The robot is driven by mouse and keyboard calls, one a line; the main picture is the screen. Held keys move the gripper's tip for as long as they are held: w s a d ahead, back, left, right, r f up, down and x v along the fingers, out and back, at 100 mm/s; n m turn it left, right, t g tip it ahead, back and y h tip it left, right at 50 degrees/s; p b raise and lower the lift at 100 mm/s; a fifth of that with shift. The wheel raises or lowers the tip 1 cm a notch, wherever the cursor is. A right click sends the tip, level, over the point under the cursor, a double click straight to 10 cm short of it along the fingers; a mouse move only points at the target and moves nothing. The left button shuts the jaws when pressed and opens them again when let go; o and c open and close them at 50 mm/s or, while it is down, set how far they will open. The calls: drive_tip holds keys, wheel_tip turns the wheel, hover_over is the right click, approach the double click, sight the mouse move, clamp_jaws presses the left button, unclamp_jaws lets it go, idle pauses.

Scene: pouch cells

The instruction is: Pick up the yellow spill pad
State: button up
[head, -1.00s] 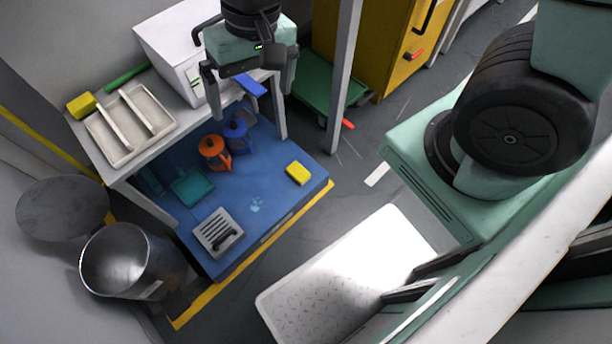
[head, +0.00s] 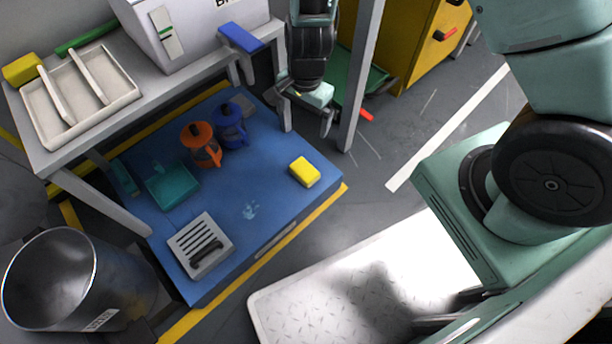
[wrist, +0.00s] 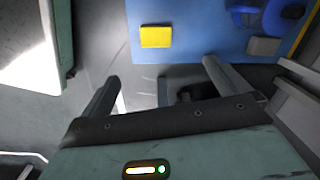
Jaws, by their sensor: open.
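The yellow spill pad (head: 304,172) lies flat on the blue platform near its right edge. In the wrist view the pad (wrist: 156,37) is ahead of the fingertips, a little left of the middle between them. My gripper (head: 304,107) is open and empty, pointing down, behind the pad and apart from it in the head view. Both fingers of my gripper (wrist: 161,70) show in the wrist view with nothing between them. A second yellow block (head: 22,70) lies on the table at the far left.
The blue platform (head: 262,207) also bears an orange jug (head: 199,146), a blue jug (head: 230,125), a teal tray (head: 172,187) and a grey slotted tray (head: 201,246). A table leg (head: 361,75) stands right of my gripper. A metal bin (head: 75,280) stands at left.

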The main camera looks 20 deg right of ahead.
wheel_tip(320, 180, down, 9)
drive_tip(key=m+b, duration=0.2)
drive_tip(key=m, duration=0.1)
drive_tip(key=b, duration=0.7)
hover_over(304, 169)
drive_tip(key=shift+h, duration=0.4)
wheel_tip(304, 169, down, 10)
drive_tip(key=shift+s+d+f, duration=0.1)
drive_tip(key=shift+s+f, duration=0.05)
drive_tip(key=shift+f, duration=0.05)
wheel_tip(304, 169, down, 6)
drive_tip(key=b, duration=0.4)
drive_tip(key=shift+b, duration=0.35)
drive_tip(key=shift+r, duration=0.1)
drive_tip(key=c, duration=1)
drive_tip(key=shift+o, duration=0.2)
drive_tip(key=shift+r, duration=0.15)
wheel_tip(304, 169, up, 10)
drive_tip(key=p, duration=0.7)
